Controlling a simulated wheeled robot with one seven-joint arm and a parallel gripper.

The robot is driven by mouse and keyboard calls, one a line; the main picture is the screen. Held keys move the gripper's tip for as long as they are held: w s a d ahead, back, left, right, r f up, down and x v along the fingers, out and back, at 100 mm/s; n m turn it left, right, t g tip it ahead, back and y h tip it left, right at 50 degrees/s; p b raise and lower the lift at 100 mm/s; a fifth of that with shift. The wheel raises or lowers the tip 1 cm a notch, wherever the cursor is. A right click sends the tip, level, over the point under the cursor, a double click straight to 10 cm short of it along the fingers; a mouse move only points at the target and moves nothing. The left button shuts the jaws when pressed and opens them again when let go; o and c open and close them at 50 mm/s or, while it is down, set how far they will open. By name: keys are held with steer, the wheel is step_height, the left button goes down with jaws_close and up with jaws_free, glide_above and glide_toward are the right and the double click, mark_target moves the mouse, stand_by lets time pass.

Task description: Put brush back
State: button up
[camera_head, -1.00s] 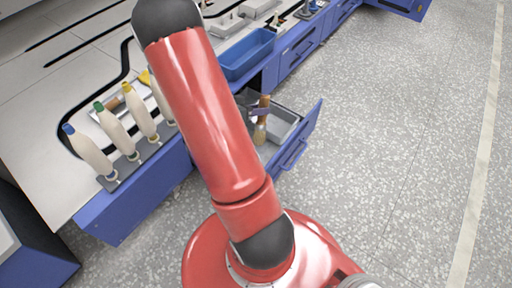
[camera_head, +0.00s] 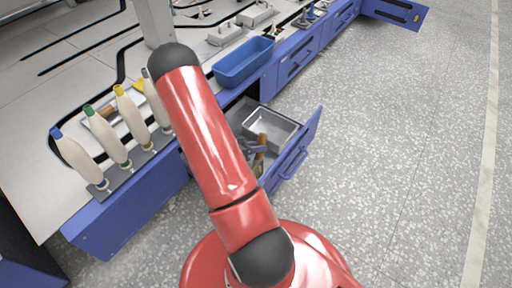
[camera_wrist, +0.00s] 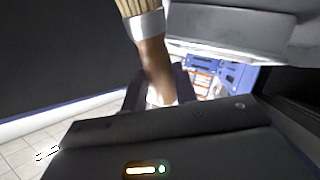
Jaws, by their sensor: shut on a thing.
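The brush has a brown handle, a metal band and pale bristles (camera_wrist: 140,6). My gripper (camera_wrist: 158,95) is shut on its handle in the wrist view, with the bristle end pointing away from the jaws. In the head view the brush (camera_head: 261,141) shows beside my red arm, over the near part of the open blue drawer (camera_head: 296,152). My gripper (camera_head: 254,150) is partly hidden by the arm there. I cannot tell whether the bristles touch the drawer floor.
A grey metal tray (camera_head: 291,124) lies in the drawer's far part. A blue bin (camera_head: 243,66) stands on the worktop above. Several pale bobbins with coloured tips (camera_head: 76,155) stand on a rack at left. Floor at right is clear.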

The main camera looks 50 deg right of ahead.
steer(key=shift+f, duration=0.1)
steer(key=o, duration=1)
steer(key=shift+c, duration=0.2)
steer(key=shift+r, duration=0.2)
steer(key=p+v, duration=0.2)
steer(key=v, duration=1)
steer(key=shift+w, duration=0.1)
